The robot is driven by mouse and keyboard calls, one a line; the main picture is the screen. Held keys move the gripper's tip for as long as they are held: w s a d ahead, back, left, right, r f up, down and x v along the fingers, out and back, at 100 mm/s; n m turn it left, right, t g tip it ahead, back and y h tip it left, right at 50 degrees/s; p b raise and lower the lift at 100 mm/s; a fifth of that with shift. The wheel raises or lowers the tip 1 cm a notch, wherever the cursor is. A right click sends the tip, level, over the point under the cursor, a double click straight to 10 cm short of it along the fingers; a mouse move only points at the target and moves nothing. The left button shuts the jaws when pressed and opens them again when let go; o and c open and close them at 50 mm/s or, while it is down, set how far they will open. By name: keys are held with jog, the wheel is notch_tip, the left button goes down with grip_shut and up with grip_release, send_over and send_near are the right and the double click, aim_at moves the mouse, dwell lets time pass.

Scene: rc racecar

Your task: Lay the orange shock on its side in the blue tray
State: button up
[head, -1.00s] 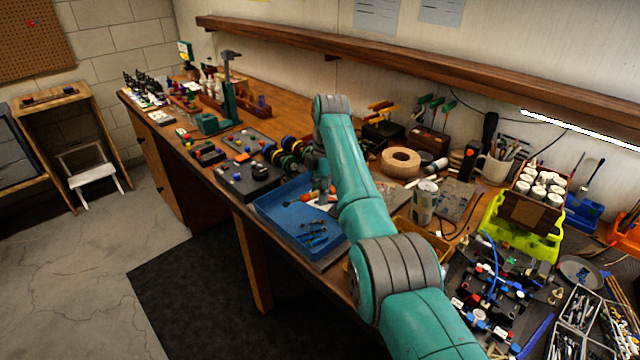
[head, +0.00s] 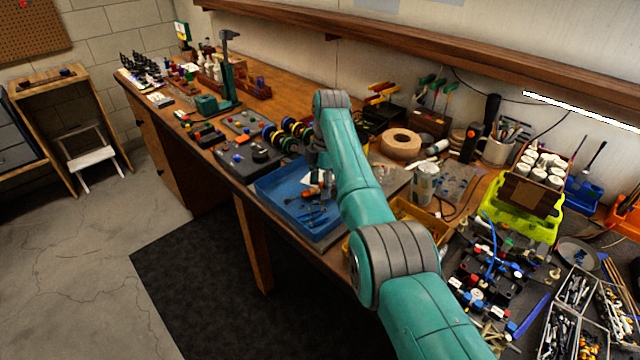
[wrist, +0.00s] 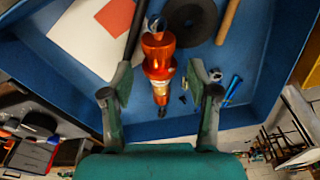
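The orange shock (wrist: 159,62) lies lengthwise over the floor of the blue tray (wrist: 262,50) in the wrist view, apparently on its side, its eye end away from me and its thin rod end toward me. My gripper (wrist: 160,78) is open, with one finger on each side of the shock and a visible gap on both sides. In the head view the blue tray (head: 268,192) sits at the bench's front edge. My arm and gripper (head: 322,165) are over its right part and partly hide the inside. An orange piece (head: 311,192) shows below the gripper.
The tray also holds a white and red card (wrist: 95,30), a dark ring (wrist: 190,18), a wooden handle (wrist: 228,20) and small blue tools (wrist: 232,88). Wheels (head: 287,135) stand behind the tray; a can (head: 424,184) and tape roll (head: 401,144) are to the right.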

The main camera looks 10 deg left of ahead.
jog(key=shift+r, duration=0.1)
notch_tip(320, 180, up, 12)
jog(key=d, duration=0.1)
jog(key=shift+w, duration=0.4)
dwell(0.4)
